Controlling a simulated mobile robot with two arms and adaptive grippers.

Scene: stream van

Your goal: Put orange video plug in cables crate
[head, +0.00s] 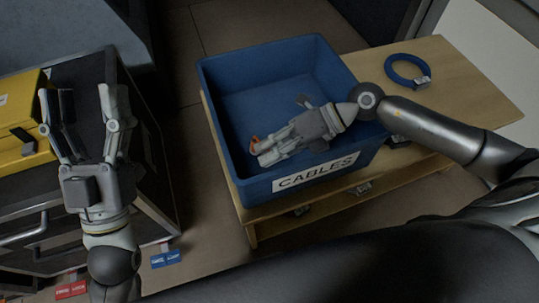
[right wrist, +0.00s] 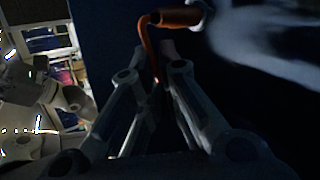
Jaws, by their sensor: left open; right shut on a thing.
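The blue cables crate (head: 215,120), labelled CABLES, stands on a wooden table. My right gripper (head: 262,156) reaches down inside the crate's opening from the right and is shut on the orange video plug (head: 255,141). Only a small part of the plug shows at the fingertips there. In the right wrist view the orange plug (right wrist: 147,45) is a bent, L-shaped piece between and above the fingertips (right wrist: 157,68). I cannot tell whether it touches the crate floor. My left gripper (head: 83,105) is open and empty, upright at the left, well apart from the crate.
A blue coiled cable (head: 407,71) with a tag lies on the wooden table (head: 470,85) right of the crate. A yellow box (head: 22,125) sits on a dark case at the left, behind my left gripper. A pale blurred shape (right wrist: 265,38) fills the wrist view's upper right.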

